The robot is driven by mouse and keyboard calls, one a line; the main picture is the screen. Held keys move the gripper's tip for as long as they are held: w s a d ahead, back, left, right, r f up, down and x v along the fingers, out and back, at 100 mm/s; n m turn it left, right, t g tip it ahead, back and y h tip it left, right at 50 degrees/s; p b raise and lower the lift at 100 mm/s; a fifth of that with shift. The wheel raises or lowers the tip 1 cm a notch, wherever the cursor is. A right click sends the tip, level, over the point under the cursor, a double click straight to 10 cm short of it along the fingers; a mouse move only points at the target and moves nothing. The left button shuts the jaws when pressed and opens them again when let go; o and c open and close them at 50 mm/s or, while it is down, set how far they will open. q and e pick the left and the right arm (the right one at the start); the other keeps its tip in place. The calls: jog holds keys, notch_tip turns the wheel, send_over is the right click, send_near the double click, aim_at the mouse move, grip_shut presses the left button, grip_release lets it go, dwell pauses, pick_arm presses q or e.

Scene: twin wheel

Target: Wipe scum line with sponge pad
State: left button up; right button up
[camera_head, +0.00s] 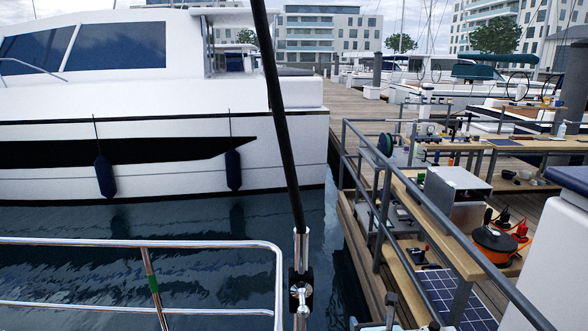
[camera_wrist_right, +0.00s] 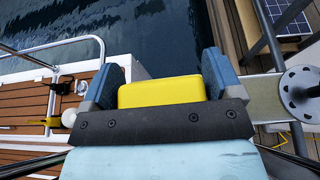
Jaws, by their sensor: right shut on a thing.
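My right gripper (camera_wrist_right: 160,78) has its two blue fingers on either side of a yellow block, which looks like the sponge pad (camera_wrist_right: 161,93), and is shut on it. The fingers and pad point towards dark water beside a white hull edge (camera_wrist_right: 138,72). In the head view only a small part of my right gripper (camera_head: 393,324) shows at the bottom edge, and the pad cannot be made out there. No scum line can be told for sure; the large white boat (camera_head: 200,179) across the water has a dark band low on its hull. My left gripper is not in view.
A chrome rail (camera_head: 140,243) and a dark upright stay (camera_head: 279,120) stand close in front. A grey-railed workbench (camera_head: 440,222) with tools and a metal box (camera_head: 457,197) stands at right, on the wooden dock. Teak deck (camera_wrist_right: 25,100) lies left in the wrist view.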

jog(key=shift+r+p, duration=1.3)
jog(key=shift+r, duration=1.2)
jog(key=shift+o, duration=0.4)
jog(key=s, duration=0.1)
jog(key=s+a, duration=0.1)
jog(key=s, duration=0.2)
jog(key=shift+s+a, duration=0.3)
jog(key=shift+a, duration=0.05)
jog(key=shift+m+h, duration=0.3)
jog(key=shift+h, duration=0.1)
jog(key=s+d+r, duration=0.2)
jog(key=s, duration=0.2)
jog(key=s+d+r, duration=0.2)
jog(key=s, duration=0.3)
jog(key=s+d+r, duration=0.2)
jog(key=s+r, duration=0.1)
jog(key=s, duration=0.2)
jog(key=shift+d, duration=0.3)
